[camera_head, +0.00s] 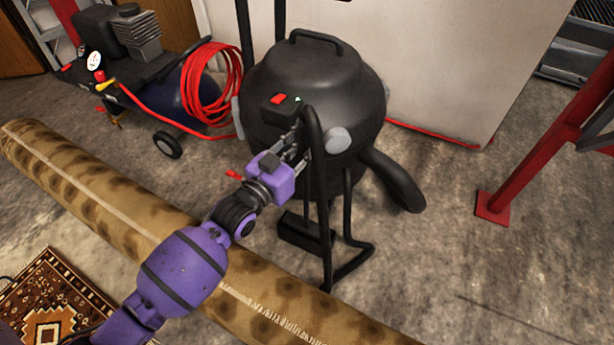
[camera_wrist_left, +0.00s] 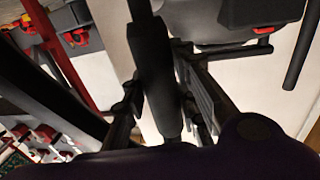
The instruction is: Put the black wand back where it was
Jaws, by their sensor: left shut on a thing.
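My left gripper (camera_head: 300,150) reaches in from the left, in front of a black drum-shaped vacuum (camera_head: 318,75). It is shut on the black wand (camera_head: 323,225), a long dark tube. The wand stands close to upright in front of the vacuum, with its bent top near the red switch and its lower end near the floor. Whether it touches the vacuum or the floor I cannot tell. In the left wrist view the wand (camera_wrist_left: 153,70) runs between the two fingers. My right gripper is not in view.
A rolled tan rug (camera_head: 110,205) lies across the floor below my left arm. A compressor (camera_head: 130,75) with a coiled red hose (camera_head: 212,85) stands at the left. A thick black hose (camera_head: 393,180) curves from the vacuum. A red post (camera_head: 545,130) stands right, with open floor before it.

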